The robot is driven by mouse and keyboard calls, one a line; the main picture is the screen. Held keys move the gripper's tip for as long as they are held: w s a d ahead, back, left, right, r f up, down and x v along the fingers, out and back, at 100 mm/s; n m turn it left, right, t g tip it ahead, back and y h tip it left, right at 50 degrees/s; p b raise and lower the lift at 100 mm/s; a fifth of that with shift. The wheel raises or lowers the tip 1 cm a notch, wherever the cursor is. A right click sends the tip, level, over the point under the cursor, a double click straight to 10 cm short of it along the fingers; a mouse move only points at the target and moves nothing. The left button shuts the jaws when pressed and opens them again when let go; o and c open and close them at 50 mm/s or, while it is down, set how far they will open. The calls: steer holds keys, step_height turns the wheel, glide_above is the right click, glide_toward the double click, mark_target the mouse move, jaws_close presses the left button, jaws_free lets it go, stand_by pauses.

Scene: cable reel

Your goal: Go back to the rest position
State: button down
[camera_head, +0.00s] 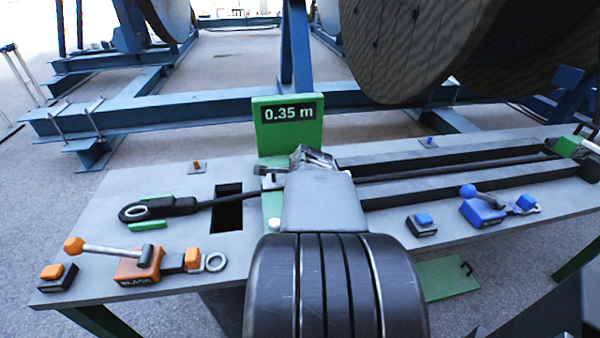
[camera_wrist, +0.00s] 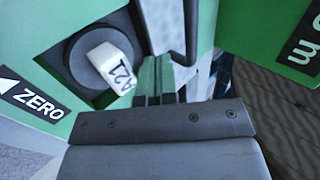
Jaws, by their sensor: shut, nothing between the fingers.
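My gripper (camera_head: 314,158) is shut and empty. In the head view it is over the middle of the grey bench, just in front of the green length display (camera_head: 287,124), which reads 0.35 m. My arm hides part of the bench below it. A ZERO label (camera_wrist: 34,99) is at the left. Whether the fingers touch the housing I cannot tell.
An orange lever clamp (camera_head: 138,264) stands front left, a blue one (camera_head: 482,207) at the right. A large reel (camera_head: 420,45) on a blue frame (camera_head: 200,116) stands behind.

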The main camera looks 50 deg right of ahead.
steer(key=s+a+r+p, duration=0.3)
steer(key=s, duration=0.1)
steer(key=shift+a+r, duration=0.25)
steer(key=shift+r, duration=0.05)
steer(key=a+r+n+g+y+p, duration=0.1)
steer(key=a+r+n+p, duration=0.3)
steer(key=a+n, duration=0.8)
steer(key=w+a+r+n+g+y+p, duration=0.1)
steer(key=a+r+n+g+y+p, duration=0.1)
steer(key=a+r+n+y+p, duration=0.2)
steer(key=a+r+n+p, duration=0.1)
steer(key=a+n+p, duration=0.2)
steer(key=a+n, duration=0.5)
steer(key=shift+r+n, duration=0.15)
steer(key=shift+n, duration=0.85)
steer(key=shift+a, duration=0.1)
